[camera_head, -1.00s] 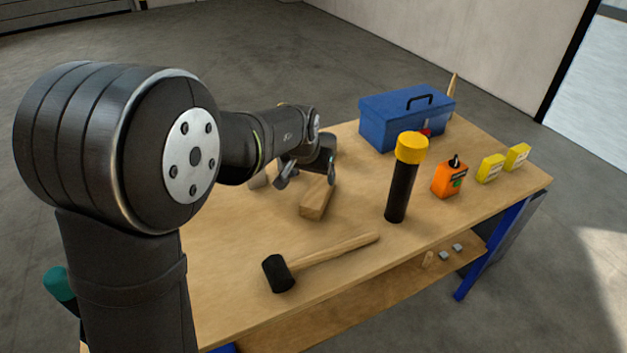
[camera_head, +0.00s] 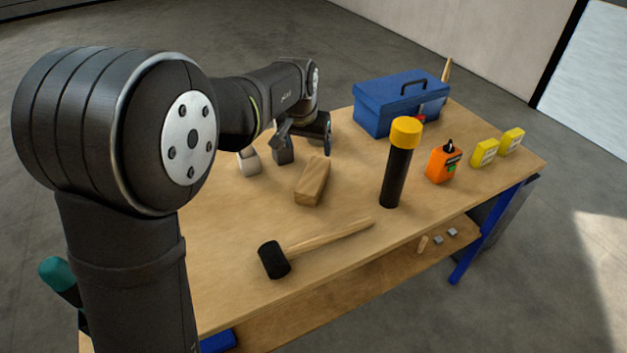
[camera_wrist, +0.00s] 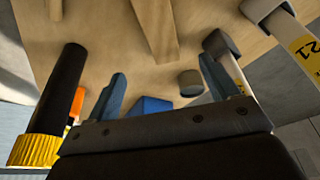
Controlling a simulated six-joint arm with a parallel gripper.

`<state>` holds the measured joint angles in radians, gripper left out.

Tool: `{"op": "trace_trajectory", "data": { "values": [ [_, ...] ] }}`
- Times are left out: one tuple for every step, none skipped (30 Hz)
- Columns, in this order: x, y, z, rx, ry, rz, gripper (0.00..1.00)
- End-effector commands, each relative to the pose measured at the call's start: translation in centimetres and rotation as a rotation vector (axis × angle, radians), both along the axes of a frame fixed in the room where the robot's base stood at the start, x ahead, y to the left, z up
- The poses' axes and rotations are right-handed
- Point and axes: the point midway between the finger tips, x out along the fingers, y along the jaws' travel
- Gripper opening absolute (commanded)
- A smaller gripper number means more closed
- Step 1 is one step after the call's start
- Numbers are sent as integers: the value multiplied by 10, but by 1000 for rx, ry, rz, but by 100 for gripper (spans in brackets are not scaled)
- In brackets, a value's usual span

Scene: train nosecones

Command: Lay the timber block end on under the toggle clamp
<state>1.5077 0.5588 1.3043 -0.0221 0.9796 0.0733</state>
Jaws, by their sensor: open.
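The timber block (camera_head: 312,183) is a long pale wooden bar lying flat near the middle of the bench. It also shows at the top of the wrist view (camera_wrist: 155,30). My gripper (camera_head: 302,143) is open and empty, raised behind the block and apart from it. Its two fingers spread apart in the wrist view (camera_wrist: 161,70). I cannot make out a toggle clamp with certainty in either view.
A black torch with a yellow head (camera_head: 398,160) stands right of the block. A mallet (camera_head: 310,247) lies in front. A blue toolbox (camera_head: 400,107), orange bottle (camera_head: 443,163) and yellow boxes (camera_head: 485,153) are farther right. A small pale-and-grey object (camera_head: 249,161) stands left of the block.

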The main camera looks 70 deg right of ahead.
Motion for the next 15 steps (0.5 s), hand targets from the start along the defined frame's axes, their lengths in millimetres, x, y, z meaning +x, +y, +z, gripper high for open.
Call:
{"op": "trace_trajectory", "data": {
  "values": [
    [0,-3,-13,5,1,0,80],
    [0,-5,-19,6,1,0,80],
    [0,-7,-28,5,1,0,80],
    [0,-9,-35,5,1,0,80],
    [0,-11,-41,5,1,0,80],
    [0,-14,-50,5,1,0,80],
    [0,-16,-56,5,1,0,80],
    [0,-18,-62,4,1,0,80],
    [0,-20,-70,4,1,0,80],
    [0,-22,-75,4,1,0,80],
    [0,-23,-80,3,1,0,80],
    [0,-25,-86,3,1,0,80],
    [0,-27,-89,2,1,0,80],
    [0,-28,-92,2,1,0,80],
    [0,-29,-96,1,1,0,80]
  ]
}}
